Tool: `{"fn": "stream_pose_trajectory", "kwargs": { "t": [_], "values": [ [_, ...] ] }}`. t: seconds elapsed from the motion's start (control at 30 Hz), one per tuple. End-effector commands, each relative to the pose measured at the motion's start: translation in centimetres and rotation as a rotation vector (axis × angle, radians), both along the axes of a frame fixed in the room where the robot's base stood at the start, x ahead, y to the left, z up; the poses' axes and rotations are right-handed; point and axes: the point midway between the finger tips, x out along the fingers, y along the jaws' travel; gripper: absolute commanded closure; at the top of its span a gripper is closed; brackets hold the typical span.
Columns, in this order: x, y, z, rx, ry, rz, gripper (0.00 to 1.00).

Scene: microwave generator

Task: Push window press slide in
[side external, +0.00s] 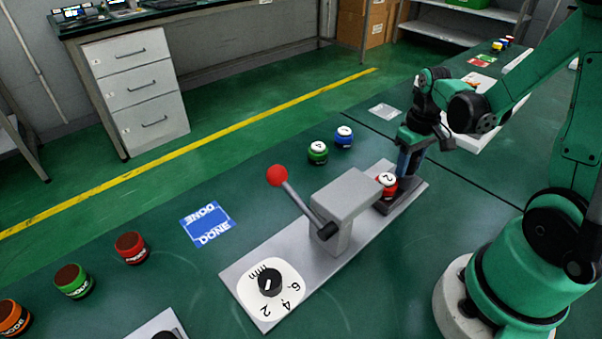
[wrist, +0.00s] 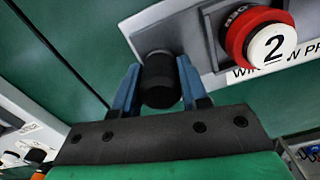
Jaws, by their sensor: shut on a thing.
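The window press is a light grey base plate (side external: 270,262) with a grey block (side external: 346,195), a lever with a red ball (side external: 277,175), and a numbered dial (side external: 269,284). Its dark slide (side external: 408,196) sits out at the right end of the block, carrying a red part with a white cap marked 2 (side external: 387,185). That part also shows in the wrist view (wrist: 262,38). My gripper (side external: 408,165) is at the slide's outer end. In the wrist view its blue fingers are shut on a black knob (wrist: 159,80). The knob is hidden in the side view.
Green (side external: 317,152) and blue (side external: 344,137) parts stand behind the press. A blue DONE mat (side external: 208,223) lies left of it. Red (side external: 131,247), green (side external: 73,281) and orange (side external: 13,317) parts stand at the front left. The table around the press is mostly clear.

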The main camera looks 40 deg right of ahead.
Motion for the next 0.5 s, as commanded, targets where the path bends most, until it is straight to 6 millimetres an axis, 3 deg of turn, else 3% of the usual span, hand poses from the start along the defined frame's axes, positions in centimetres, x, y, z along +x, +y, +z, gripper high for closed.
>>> {"fn": "stream_pose_trajectory", "kwargs": {
  "t": [0.33,0.5],
  "values": [
    [0.0,0.1,0.0,0.0,0.0,0.001,1.0],
    [0.2,2.7,0.0,0.001,0.0,0.009,1.0]
  ]
}}
